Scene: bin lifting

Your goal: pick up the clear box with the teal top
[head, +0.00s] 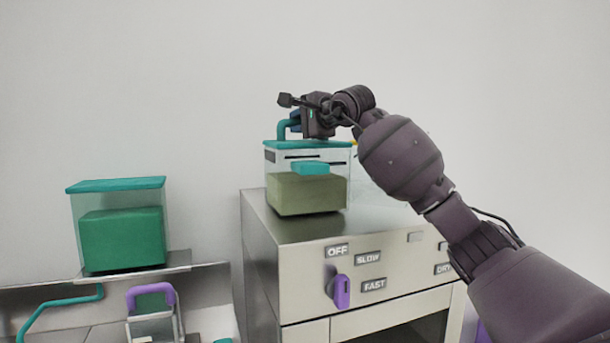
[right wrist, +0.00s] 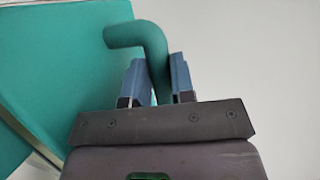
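A clear box with a teal top (head: 307,145) and olive contents is on top of the metal machine at centre. A dark shadow shows under it, and I cannot tell whether it is fully resting there. Its teal handle (head: 282,128) rises from the lid. My right gripper (head: 296,121) is at this handle. In the right wrist view, the blue fingers (right wrist: 160,82) stand on either side of the teal handle (right wrist: 152,45), which fills the gap between them. A second clear box with a teal top (head: 116,186) and green contents stands on the left shelf. My left gripper is out of view.
The metal machine (head: 300,237) has a purple knob (head: 341,291) and labels on its front. Left of it is a lower metal shelf (head: 205,285) with a purple-handled container (head: 152,300) and a teal bar (head: 50,312).

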